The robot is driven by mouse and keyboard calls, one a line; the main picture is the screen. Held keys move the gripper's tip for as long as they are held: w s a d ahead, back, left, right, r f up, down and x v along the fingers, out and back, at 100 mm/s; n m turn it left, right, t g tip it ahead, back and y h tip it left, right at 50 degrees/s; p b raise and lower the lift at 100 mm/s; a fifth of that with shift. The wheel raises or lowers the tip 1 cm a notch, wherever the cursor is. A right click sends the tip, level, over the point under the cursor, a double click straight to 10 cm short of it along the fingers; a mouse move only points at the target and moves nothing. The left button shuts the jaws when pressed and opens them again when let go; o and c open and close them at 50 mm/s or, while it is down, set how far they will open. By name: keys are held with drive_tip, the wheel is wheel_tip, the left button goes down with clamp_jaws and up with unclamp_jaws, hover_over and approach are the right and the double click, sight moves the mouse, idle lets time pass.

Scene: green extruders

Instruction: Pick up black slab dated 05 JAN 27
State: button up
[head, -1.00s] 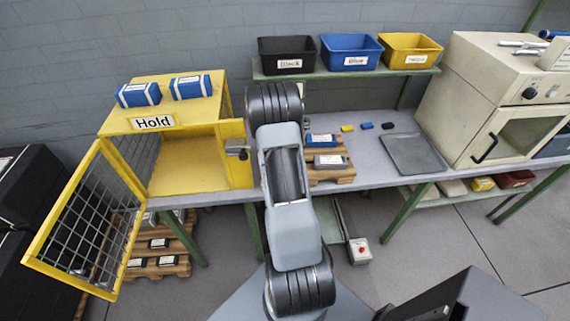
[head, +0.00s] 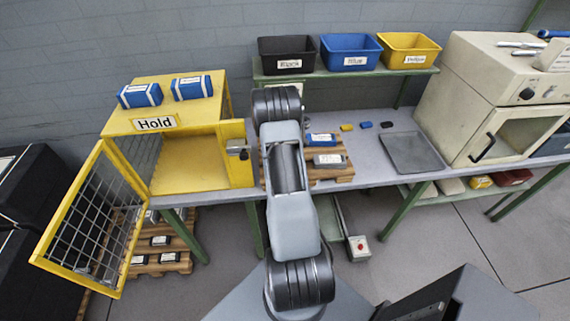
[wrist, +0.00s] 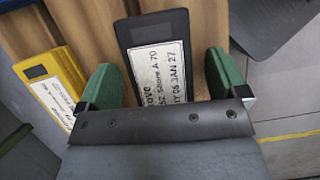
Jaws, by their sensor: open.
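In the wrist view a black slab (wrist: 152,40) lies on wooden pallet boards. Its white label (wrist: 163,72) shows "Shore A 70" and "05 JAN 27"; the near part is hidden behind my gripper body. My gripper (wrist: 163,82) is open, with one green fingertip on each side of the slab. The left fingertip is close to the slab's left edge, and a wider gap shows on the right. Contact cannot be told. In the head view my arm hides the gripper. A dark labelled slab (head: 328,161) shows on the bench pallet there; I cannot tell if it is the same one.
A yellow slab (wrist: 44,80) lies left of the fingers in the wrist view. In the head view a blue slab (head: 321,139) shares the bench pallet. The yellow Hold cage (head: 190,165) stands open at left, a grey tray (head: 411,153) at right. Bins line the shelf above.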

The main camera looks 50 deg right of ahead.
drive_tip(key=shift+f, duration=0.15)
drive_tip(key=shift+c, duration=0.2)
drive_tip(key=c, duration=1.1)
